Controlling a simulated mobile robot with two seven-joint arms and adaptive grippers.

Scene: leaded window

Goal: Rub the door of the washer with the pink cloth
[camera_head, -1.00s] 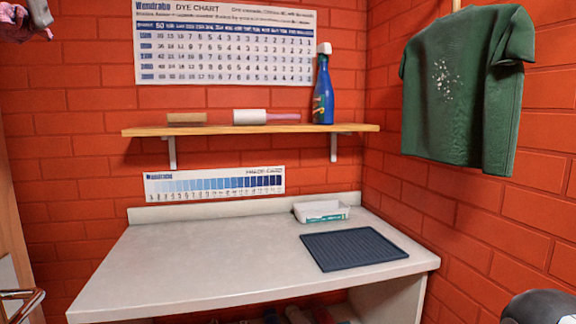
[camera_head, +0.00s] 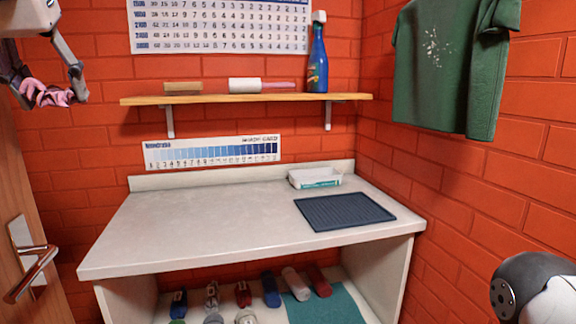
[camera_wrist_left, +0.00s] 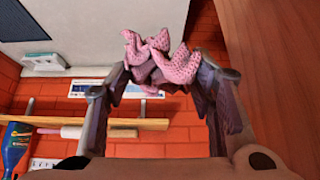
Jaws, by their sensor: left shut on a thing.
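The pink cloth (camera_head: 48,93) is crumpled between the fingers of my left gripper (camera_head: 50,90), at the upper left of the head view. In the left wrist view the cloth (camera_wrist_left: 162,62) is bunched between the fingertips of my left gripper (camera_wrist_left: 158,75), which is shut on it. The cloth hangs in the air, apart from the wall and shelf. The washer and its door do not show in any view. My right gripper is not in view; only a rounded part of my own body shows at the lower right.
A pale counter (camera_head: 190,215) holds a dark ribbed mat (camera_head: 345,211) and a white tray (camera_head: 315,178). Several bottles (camera_head: 270,290) stand underneath. A wooden shelf (camera_head: 245,99) carries a blue bottle (camera_head: 318,60). A green shirt (camera_head: 445,70) hangs right. A wooden door (camera_head: 25,190) with a handle stands left.

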